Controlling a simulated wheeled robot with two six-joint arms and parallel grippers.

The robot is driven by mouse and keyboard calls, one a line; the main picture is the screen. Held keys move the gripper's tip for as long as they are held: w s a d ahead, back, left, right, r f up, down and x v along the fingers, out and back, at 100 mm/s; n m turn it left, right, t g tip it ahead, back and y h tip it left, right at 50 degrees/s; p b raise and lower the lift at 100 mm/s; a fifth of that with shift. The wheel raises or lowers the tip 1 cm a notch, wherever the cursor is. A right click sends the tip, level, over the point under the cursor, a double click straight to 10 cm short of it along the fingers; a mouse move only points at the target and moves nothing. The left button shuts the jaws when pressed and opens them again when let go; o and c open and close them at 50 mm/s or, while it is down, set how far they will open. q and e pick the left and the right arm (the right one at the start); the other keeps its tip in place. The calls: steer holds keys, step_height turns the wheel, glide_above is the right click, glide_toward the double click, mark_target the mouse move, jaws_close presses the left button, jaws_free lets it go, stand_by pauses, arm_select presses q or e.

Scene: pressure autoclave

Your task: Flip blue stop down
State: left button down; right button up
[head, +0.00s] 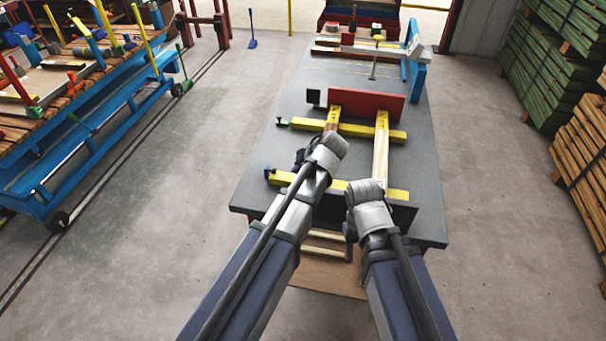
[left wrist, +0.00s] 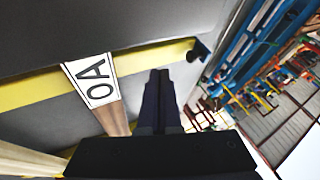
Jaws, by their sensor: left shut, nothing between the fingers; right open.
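A small blue stop (head: 268,173) sits at the left end of the near yellow bar (head: 285,179) on the grey table. In the left wrist view a dark blue piece (left wrist: 199,50), likely this stop, is at the end of the yellow bar (left wrist: 155,57). My left gripper (head: 300,159) is over the table, right of the stop and apart from it. In the left wrist view its fingers (left wrist: 160,76) are shut with nothing between them, pointing toward the bar. I cannot tell the stop's tilt exactly. My right gripper (head: 350,231) is near the table's front, its fingers mostly hidden.
A far yellow bar (head: 305,124) has a green stop (head: 283,123) at its left end. Wooden boards (head: 380,155) lie across the bars, one labelled "OA" (left wrist: 97,88) in the wrist view. A red upright plate (head: 367,105) stands behind. The table (head: 258,200) is clear at its left edge.

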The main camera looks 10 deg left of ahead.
mark_target(290, 175)
arm_select(q)
steer(key=b+x, duration=0.1)
steer(key=x, duration=0.2)
steer(key=shift+f+b, duration=0.1)
steer(key=shift+b, duration=0.2)
steer(key=shift+s+a+r+p, duration=0.1)
steer(key=shift+a+r+p, duration=0.05)
steer(key=shift+a, duration=0.45)
steer(key=shift+a+r+p, duration=0.15)
steer(key=shift+a, duration=1.1)
arm_select(e)
steer(key=shift+f, duration=1)
